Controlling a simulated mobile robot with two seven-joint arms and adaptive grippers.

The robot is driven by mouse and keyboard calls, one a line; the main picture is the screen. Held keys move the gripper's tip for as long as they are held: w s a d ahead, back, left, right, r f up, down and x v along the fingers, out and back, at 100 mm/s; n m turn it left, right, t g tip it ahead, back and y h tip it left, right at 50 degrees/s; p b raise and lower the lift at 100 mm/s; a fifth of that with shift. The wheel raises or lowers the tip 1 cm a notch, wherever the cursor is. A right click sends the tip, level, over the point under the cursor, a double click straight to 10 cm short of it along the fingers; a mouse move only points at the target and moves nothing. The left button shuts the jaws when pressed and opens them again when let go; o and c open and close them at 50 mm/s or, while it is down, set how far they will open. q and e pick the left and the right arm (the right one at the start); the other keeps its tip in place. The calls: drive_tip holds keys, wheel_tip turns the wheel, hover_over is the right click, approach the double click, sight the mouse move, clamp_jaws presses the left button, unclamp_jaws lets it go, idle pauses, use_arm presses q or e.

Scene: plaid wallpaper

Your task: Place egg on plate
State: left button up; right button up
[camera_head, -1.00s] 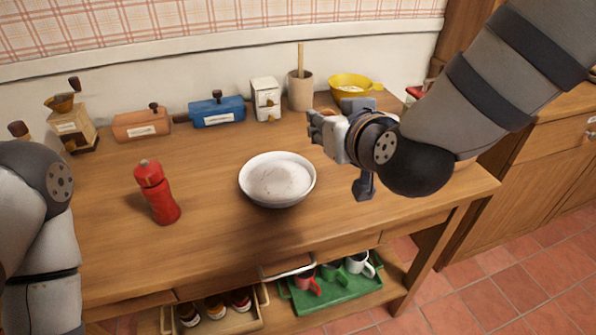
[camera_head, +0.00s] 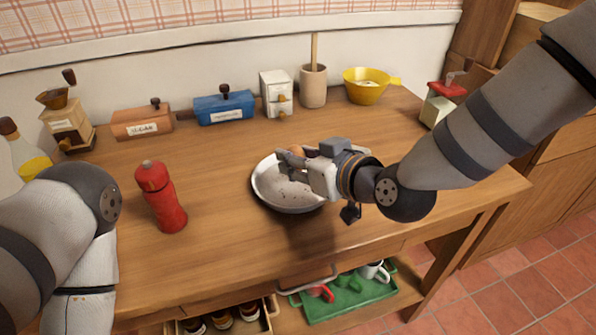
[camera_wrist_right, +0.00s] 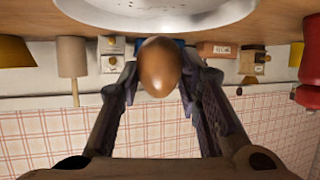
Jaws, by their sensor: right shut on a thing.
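A brown egg (camera_wrist_right: 160,67) is held between the two fingers of my right gripper (camera_wrist_right: 160,85) in the right wrist view. In the head view the right gripper (camera_head: 290,163) reaches over the white plate (camera_head: 270,195), and a little of the egg (camera_head: 296,149) shows behind the fingers. The plate is a shallow round dish on the wooden table. Its rim also shows at the top of the right wrist view (camera_wrist_right: 160,17), apart from the egg. My left arm is at the left of the head view; its gripper is out of frame.
A red shaker (camera_head: 162,198) stands left of the plate on the table (camera_head: 225,240). A sugar box (camera_head: 142,122), blue box (camera_head: 224,107), white box (camera_head: 276,93), beige crock (camera_head: 313,86) and yellow bowl (camera_head: 366,88) line the back. The front of the table is clear.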

drive_tip(key=f, duration=0.4)
drive_tip(key=shift+w+a+b, duration=0.15)
drive_tip(key=shift+w+b, duration=0.2)
use_arm(q)
drive_tip(key=shift+s+f, duration=0.4)
drive_tip(key=shift+f, duration=0.05)
use_arm(e)
drive_tip(key=shift+r, duration=0.15)
drive_tip(key=shift+f, duration=0.2)
drive_tip(key=o, duration=0.8)
